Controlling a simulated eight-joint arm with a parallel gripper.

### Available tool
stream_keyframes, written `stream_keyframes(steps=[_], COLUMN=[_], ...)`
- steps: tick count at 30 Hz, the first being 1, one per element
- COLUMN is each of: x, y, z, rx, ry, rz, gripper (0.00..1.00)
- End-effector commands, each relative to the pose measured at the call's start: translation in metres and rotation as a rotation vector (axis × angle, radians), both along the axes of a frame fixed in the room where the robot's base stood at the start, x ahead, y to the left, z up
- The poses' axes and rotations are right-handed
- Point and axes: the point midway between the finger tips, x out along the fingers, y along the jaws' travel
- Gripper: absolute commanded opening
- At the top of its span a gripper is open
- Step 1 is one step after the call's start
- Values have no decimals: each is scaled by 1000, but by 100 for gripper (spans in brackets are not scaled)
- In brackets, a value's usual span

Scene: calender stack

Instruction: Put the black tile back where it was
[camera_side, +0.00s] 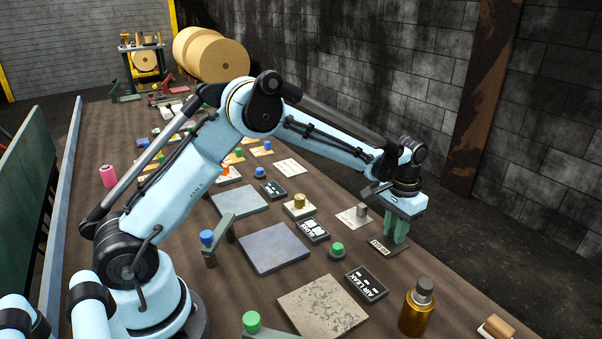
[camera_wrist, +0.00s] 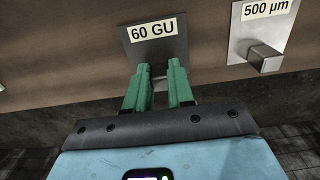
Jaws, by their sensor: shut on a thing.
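My gripper (camera_side: 396,240) has green fingers and points down at the right edge of the table. Right under and in front of the fingers lies a dark grey plate with a "60 GU" label (camera_wrist: 153,31); this plate also shows in the side view (camera_side: 377,248).
A "500 µm" plate with a grey metal block (camera_wrist: 264,57) is beside it, also in the side view (camera_side: 362,211). A black "AIR LEAK" plate (camera_side: 367,285), a green knob (camera_side: 337,249) and a brown bottle (camera_side: 416,312) stand nearer. Large grey slabs (camera_side: 272,247) lie left.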

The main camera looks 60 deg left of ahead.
Motion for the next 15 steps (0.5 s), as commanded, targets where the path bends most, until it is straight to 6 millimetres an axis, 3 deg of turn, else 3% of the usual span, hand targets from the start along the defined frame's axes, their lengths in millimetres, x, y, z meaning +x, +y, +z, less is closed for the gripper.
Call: stream_keyframes(steps=[8,9,14,15], x=[0,0,0,0], y=[0,0,0,0], z=[-2,-3,-2,-2], rx=[0,0,0,0], ry=[0,0,0,0], rz=[0,0,0,0], gripper=[0,24,48,48])
